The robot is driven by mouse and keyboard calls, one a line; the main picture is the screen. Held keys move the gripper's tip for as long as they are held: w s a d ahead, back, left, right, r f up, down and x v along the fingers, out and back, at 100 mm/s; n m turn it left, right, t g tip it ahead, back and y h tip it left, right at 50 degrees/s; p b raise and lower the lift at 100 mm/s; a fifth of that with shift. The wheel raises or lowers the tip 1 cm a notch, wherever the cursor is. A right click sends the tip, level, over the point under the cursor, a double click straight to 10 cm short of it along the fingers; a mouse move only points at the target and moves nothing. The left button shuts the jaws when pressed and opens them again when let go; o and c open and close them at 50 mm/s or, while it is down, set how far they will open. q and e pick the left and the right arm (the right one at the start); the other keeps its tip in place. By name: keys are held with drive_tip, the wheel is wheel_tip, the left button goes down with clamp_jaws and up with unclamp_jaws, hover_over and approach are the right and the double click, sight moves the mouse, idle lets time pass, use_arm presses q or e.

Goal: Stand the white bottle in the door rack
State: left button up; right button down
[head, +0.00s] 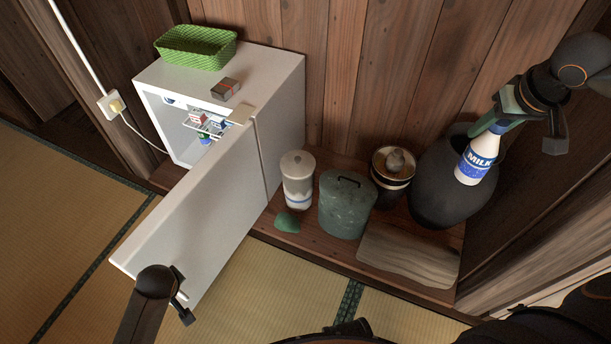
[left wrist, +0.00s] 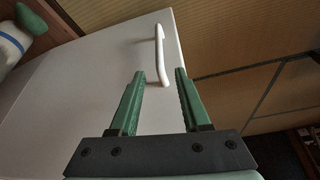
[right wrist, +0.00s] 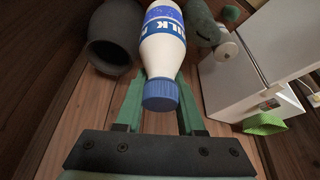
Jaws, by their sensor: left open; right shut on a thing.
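The white bottle (head: 477,163) has a blue MILK label. My right gripper (head: 492,126) is shut on it near its neck. The bottle hangs tilted in front of a dark jar, and its blue cap (right wrist: 161,95) points toward the wrist in the right wrist view. The white fridge (head: 275,80) has its door (head: 200,205) swung open, outer face toward me. The door's inner side is hidden, so I cannot make out the door rack. My left gripper (left wrist: 158,76) is open, with the door handle (left wrist: 160,50) just beyond and between its fingertips.
A low wooden board holds a white lidded canister (head: 297,180), a green-grey pot (head: 346,205), a lidded dark jar (head: 391,185), a large dark jar (head: 430,190) and a grey board (head: 410,255). A green basket (head: 196,47) and small box (head: 225,89) sit atop the fridge.

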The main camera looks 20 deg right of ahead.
use_arm(q)
drive_tip(key=b+x, duration=0.4)
drive_tip(key=x, duration=0.5)
use_arm(e)
wheel_tip(320, 180, down, 5)
use_arm(q)
drive_tip(key=shift+r, duration=0.1)
drive_tip(key=shift+c, duration=0.4)
clamp_jaws()
idle(0.5)
